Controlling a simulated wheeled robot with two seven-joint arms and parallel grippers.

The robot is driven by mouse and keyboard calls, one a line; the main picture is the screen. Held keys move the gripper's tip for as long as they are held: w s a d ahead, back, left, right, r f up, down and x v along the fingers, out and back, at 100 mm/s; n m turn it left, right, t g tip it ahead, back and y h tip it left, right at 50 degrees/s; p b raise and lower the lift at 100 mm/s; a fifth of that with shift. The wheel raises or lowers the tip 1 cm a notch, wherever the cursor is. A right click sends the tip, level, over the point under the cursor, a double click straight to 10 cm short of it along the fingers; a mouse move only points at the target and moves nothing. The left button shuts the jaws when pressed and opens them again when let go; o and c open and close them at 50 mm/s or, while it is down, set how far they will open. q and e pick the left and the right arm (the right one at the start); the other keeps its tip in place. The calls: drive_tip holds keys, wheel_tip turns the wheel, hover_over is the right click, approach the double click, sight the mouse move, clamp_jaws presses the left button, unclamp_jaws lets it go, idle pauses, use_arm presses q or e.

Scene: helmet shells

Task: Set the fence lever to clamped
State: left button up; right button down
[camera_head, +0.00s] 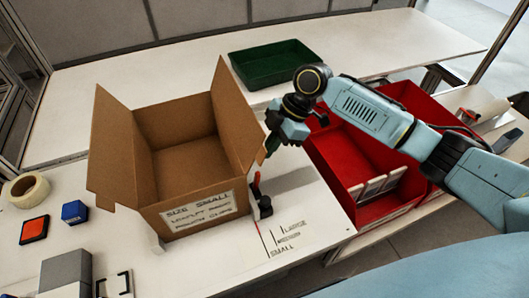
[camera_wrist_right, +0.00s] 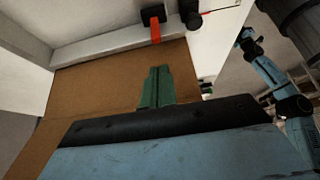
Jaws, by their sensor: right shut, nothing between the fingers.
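The fence lever (camera_head: 256,187) is a small red-orange handle by the front right corner of the cardboard box, with a black base (camera_head: 265,207) under it. It points upward in the head view. In the right wrist view the red-orange lever (camera_wrist_right: 155,32) hangs from a black block, with a round black knob (camera_wrist_right: 191,16) beside it. My right gripper (camera_head: 269,152) is above the lever, beside the box's right flap, apart from the lever. Its green fingers (camera_wrist_right: 156,86) are together and empty. I cannot tell from the lever whether it is clamped. My left gripper is not in view.
The open cardboard box (camera_head: 196,193) stands left of the lever, its flap close to my gripper. Red bins (camera_head: 350,160) are at right, a green tray (camera_head: 272,62) behind. Size markings (camera_head: 285,236) are on the table in front. Tape (camera_head: 28,189) and small blocks lie left.

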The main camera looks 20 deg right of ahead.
sight(255, 179)
drive_tip(key=x, duration=0.8)
drive_tip(key=shift+a+f, duration=0.1)
drive_tip(key=shift+f, duration=0.05)
